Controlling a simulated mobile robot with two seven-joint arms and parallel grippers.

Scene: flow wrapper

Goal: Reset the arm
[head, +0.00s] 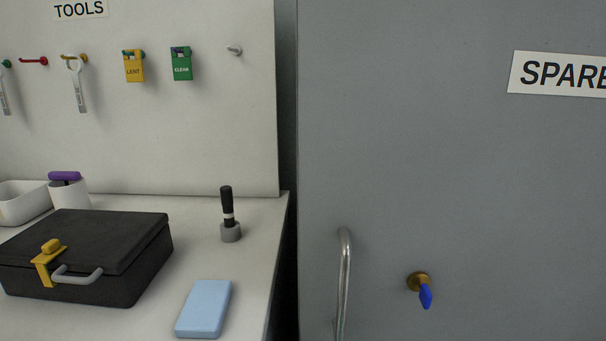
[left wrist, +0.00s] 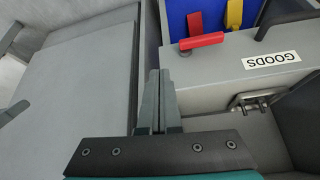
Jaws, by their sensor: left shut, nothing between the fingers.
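My left gripper (left wrist: 157,104) shows in the left wrist view, with its two fingers together and nothing between them. The fingers point away from the camera, above a dark gap between a grey flat panel (left wrist: 75,90) and a grey box-like part labelled GOODS (left wrist: 270,62). I cannot tell whether the fingers touch either one. Neither gripper shows in the head view. My right gripper is not in view.
The head view shows a white bench with a black case (head: 85,250), a light blue block (head: 204,308) and a black-handled tool (head: 228,215). A grey cabinet with a handle (head: 344,280) and blue key (head: 425,296) stands right. A red bar (left wrist: 201,41) is near the GOODS label.

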